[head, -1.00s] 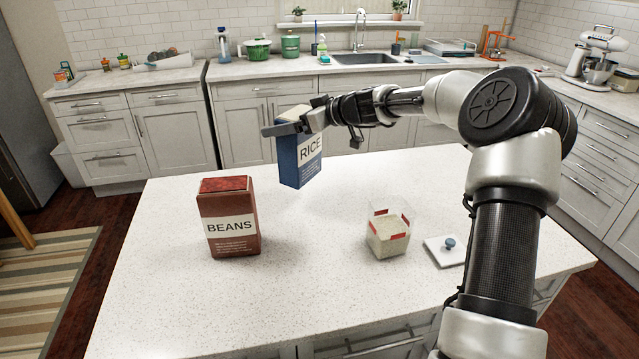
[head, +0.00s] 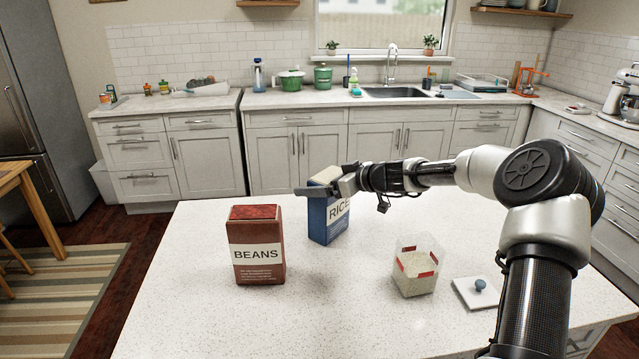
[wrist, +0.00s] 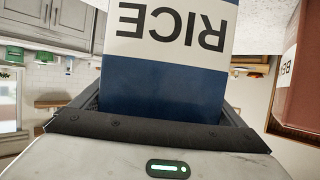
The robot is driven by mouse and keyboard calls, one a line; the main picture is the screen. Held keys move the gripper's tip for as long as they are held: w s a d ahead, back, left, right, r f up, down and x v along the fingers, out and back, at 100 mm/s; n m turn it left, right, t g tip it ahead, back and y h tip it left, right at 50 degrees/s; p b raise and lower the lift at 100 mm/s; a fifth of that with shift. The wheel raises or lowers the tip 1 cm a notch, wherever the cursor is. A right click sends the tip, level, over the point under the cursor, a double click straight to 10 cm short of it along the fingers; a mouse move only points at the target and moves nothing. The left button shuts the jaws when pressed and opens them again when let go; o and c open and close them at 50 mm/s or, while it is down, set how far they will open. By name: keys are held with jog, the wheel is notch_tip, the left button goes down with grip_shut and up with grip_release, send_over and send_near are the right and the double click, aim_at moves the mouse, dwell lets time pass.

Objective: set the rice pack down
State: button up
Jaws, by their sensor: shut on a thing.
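The rice pack (head: 328,222) is a blue and white box with a RICE label, upright over the back part of the white island top. My gripper (head: 326,188) is shut on it near its top, and a finger crosses its upper front. The pack's base is at or just above the island surface; I cannot tell if it touches. In the wrist view the rice pack (wrist: 165,70) fills the middle between my fingers, its label upside down.
A red beans box (head: 257,245) stands left of the rice pack, apart from it. A clear container (head: 416,270) with pale contents and a white lid (head: 480,292) with a blue knob are to the right. The island top (head: 190,300) is clear at front left.

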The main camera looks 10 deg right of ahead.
jog(key=o, duration=1.8)
jog(key=shift+c, duration=0.2)
jog(key=shift+r, duration=0.1)
jog(key=v, duration=1.2)
jog(key=shift+b, duration=0.4)
